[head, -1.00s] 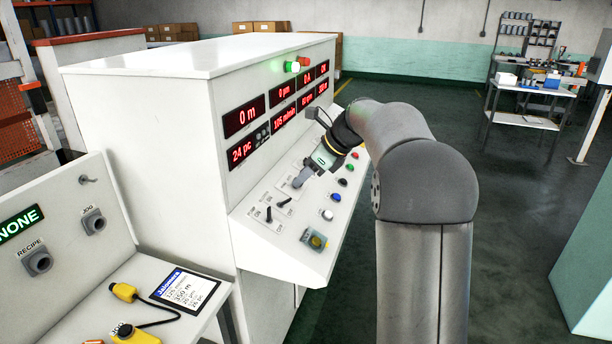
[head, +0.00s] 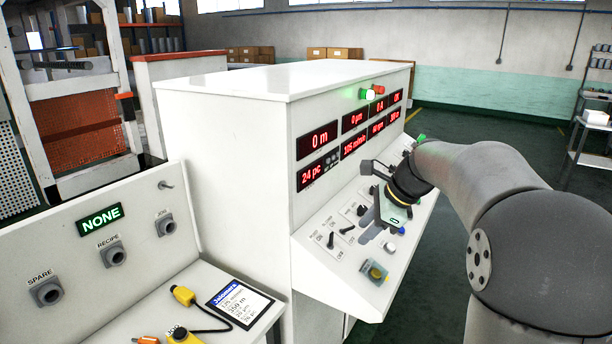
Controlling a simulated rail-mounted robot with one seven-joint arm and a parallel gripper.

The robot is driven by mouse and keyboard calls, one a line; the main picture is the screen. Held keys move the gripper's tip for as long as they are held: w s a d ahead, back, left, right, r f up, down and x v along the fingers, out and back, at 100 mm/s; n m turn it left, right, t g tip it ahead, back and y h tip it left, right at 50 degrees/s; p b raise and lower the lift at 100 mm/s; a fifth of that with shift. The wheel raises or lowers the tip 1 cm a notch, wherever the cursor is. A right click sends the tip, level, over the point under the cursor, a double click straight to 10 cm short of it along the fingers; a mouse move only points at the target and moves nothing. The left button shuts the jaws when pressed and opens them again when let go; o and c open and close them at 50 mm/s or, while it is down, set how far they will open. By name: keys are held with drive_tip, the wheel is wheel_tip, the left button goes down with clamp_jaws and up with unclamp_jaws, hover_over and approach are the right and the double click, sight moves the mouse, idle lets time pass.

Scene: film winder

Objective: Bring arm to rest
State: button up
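My arm (head: 455,165) reaches in from the right of the head view, bent at a large grey joint. My gripper (head: 366,232) points down and toward the lower left, over the sloped control panel (head: 325,262) of the white cabinet. Its fingers are close to the switches on the panel. I cannot tell whether they touch anything or how far apart they are. Part of the row of buttons is hidden behind the gripper and arm.
The white cabinet (head: 225,130) carries red displays (head: 317,141) and green and red lamps. A second console (head: 130,240) with a NONE display stands at the left, holding a card (head: 240,303) and a yellow pendant (head: 183,296). Green floor is clear behind my arm.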

drive_tip(key=s+a+f+n+h, duration=0.1)
drive_tip(key=s+f+n, duration=0.3)
drive_tip(key=s, duration=0.5)
drive_tip(key=s+a+f+n+g+h, duration=0.1)
drive_tip(key=s+f+n+h, duration=0.1)
drive_tip(key=s+n, duration=0.6)
drive_tip(key=s+a+f+n+g+h, duration=0.1)
drive_tip(key=s+f+n, duration=0.4)
drive_tip(key=s, duration=0.6)
drive_tip(key=shift+s+a+f+n+h+b, duration=0.3)
drive_tip(key=shift+s+f+n+h, duration=0.1)
drive_tip(key=shift+n, duration=0.6)
